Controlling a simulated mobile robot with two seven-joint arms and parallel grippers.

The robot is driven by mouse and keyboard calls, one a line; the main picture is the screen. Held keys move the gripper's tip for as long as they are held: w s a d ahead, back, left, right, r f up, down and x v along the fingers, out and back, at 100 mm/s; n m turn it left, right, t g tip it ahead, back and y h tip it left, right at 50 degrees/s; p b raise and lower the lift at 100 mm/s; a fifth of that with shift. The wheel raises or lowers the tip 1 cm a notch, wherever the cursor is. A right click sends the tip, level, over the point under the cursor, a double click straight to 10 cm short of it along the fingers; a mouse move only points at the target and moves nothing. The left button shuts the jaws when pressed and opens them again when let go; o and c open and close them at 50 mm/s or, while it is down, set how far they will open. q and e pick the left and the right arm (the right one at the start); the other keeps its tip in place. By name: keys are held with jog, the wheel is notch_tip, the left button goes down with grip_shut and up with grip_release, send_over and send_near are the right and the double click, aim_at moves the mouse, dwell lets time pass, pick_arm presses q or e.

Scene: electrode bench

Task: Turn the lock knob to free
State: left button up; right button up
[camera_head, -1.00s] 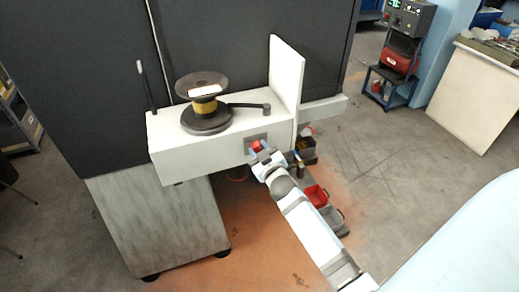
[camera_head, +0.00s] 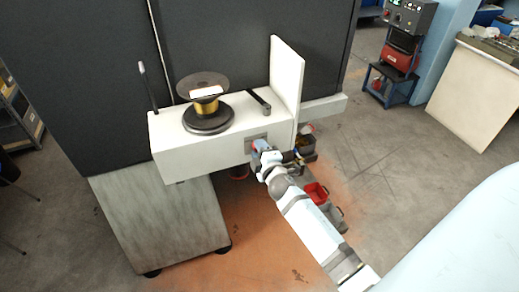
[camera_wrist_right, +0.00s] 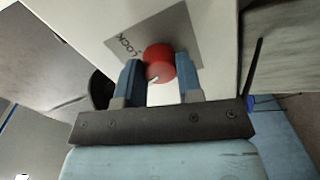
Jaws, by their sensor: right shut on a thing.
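The red lock knob (camera_wrist_right: 160,62) sits on a grey plate (camera_wrist_right: 128,48) marked LOCK, on the front of the white housing (camera_head: 200,158). My right gripper (camera_head: 262,150) reaches the plate from the lower right. In the right wrist view, the blue fingers of my right gripper (camera_wrist_right: 160,78) stand on both sides of the knob and are shut on it. A short pale mark shows on the knob's face. In the head view the wrist and fingers hide most of the knob. My left gripper is not in view.
On the housing stand a spool (camera_head: 206,106) with a yellow core, a dark lever (camera_head: 259,100) and a thin upright rod (camera_head: 148,85). A white upright panel (camera_head: 286,75) rises at the right end. Red and grey bins (camera_head: 316,193) stand below, beside my right arm.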

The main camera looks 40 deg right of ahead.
jog(key=shift+n, duration=2.4)
jog(key=shift+h, duration=0.3)
jog(key=o, duration=0.9)
